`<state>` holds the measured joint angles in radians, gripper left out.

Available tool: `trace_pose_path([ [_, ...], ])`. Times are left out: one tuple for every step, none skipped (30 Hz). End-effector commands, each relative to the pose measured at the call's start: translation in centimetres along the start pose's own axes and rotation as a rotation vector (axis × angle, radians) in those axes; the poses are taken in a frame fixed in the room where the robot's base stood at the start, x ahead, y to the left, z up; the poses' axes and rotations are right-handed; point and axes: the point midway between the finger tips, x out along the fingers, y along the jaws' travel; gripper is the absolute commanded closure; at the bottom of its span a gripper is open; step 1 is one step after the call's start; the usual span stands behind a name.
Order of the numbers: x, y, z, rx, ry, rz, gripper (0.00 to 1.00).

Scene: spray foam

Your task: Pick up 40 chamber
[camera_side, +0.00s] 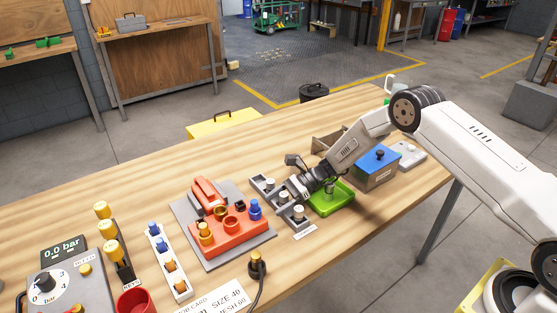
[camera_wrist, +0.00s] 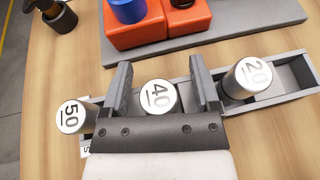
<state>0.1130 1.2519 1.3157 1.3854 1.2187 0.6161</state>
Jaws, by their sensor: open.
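The 40 chamber (camera_wrist: 158,97) is a round silver piece marked 40, in the middle of a grey rack (camera_wrist: 290,77) in the wrist view. My gripper (camera_wrist: 157,85) is open, with one finger on each side of the 40 chamber. I cannot tell whether the fingers touch it. The 50 chamber (camera_wrist: 73,116) is to the left and the 20 chamber (camera_wrist: 247,78) to the right. In the side view my gripper (camera_side: 292,190) is low over the rack (camera_side: 263,190), and the 40 chamber is hard to make out there.
An orange block fixture (camera_side: 225,235) on a grey plate stands left of the rack. A green tray (camera_side: 335,203) and a blue-topped box (camera_side: 377,160) are to the right. A black piece with a cable (camera_side: 257,265) stands near the front edge.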

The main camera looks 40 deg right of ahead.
Motion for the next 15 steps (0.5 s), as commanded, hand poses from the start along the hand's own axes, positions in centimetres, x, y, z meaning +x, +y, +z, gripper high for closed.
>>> trace_pose_path([
  [-0.02,-0.01,0.01,0.0,0.0,0.0,0.21],
  [-0.02,-0.01,0.01,0.0,0.0,0.0,0.21],
  [-0.03,-0.01,0.01,0.0,0.0,0.0,0.21],
  [-0.03,-0.01,0.01,0.0,0.0,0.0,0.21],
  [-0.03,-0.01,0.02,0.0,0.0,0.0,0.21],
  [-0.04,-0.01,0.02,0.0,0.0,0.0,0.21],
  [-0.04,-0.01,0.02,0.0,0.0,0.0,0.21],
  [-0.04,-0.01,0.02,0.0,0.0,0.0,0.21],
  [-0.04,-0.01,0.02,0.0,0.0,0.0,0.34],
  [-0.04,-0.01,0.02,0.0,0.0,0.0,0.43],
  [-0.05,-0.01,0.02,0.0,0.0,0.0,0.53],
  [-0.05,-0.01,0.02,0.0,0.0,0.0,0.66],
  [-0.05,-0.01,0.02,0.0,0.0,0.0,0.75],
  [-0.05,-0.01,0.02,0.0,0.0,0.0,0.85],
  [-0.05,-0.01,0.02,0.0,0.0,0.0,0.97],
])
